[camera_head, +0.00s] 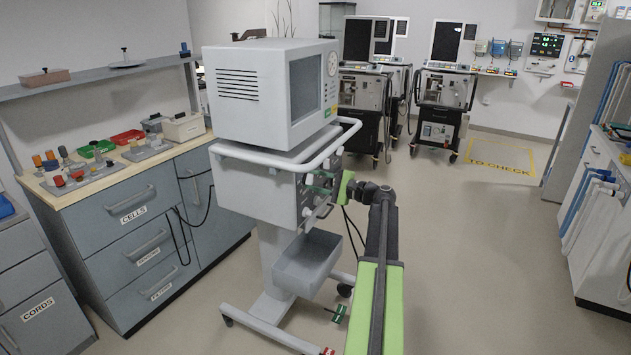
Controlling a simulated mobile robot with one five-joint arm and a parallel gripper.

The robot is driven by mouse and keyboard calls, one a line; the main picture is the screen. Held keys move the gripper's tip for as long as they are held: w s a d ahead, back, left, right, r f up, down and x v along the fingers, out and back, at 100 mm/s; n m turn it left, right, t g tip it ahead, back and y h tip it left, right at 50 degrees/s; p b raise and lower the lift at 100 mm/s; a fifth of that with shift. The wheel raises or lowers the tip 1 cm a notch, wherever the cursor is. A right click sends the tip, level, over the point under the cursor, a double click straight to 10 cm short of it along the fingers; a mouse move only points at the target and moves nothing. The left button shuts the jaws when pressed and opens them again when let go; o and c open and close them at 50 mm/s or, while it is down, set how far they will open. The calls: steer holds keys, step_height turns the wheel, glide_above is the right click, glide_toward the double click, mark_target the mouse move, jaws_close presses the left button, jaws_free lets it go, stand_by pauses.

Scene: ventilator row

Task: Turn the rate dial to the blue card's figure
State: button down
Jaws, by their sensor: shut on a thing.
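A ventilator (262,95) on a wheeled stand fills the middle of the view. Its control panel (312,195) faces right and shows steeply edge-on, with small knobs and green patches. My gripper (336,189) reaches this panel from the right and is shut on a dial there. Its green body and my arm cover part of the panel. The dial's figures and pointer cannot be read, and I cannot tell which dial it is. I cannot make out a blue card.
A white rail (338,142) runs around the ventilator above the panel, close to my gripper. A grey bin (308,262) hangs below. The drawer bench (150,240) stands left. More ventilators (445,90) stand at the back. Floor is clear to the right.

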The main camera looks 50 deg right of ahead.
steer(key=c, duration=0.9)
jaws_free()
steer(key=v, duration=1.7)
steer(key=shift+s, duration=0.2)
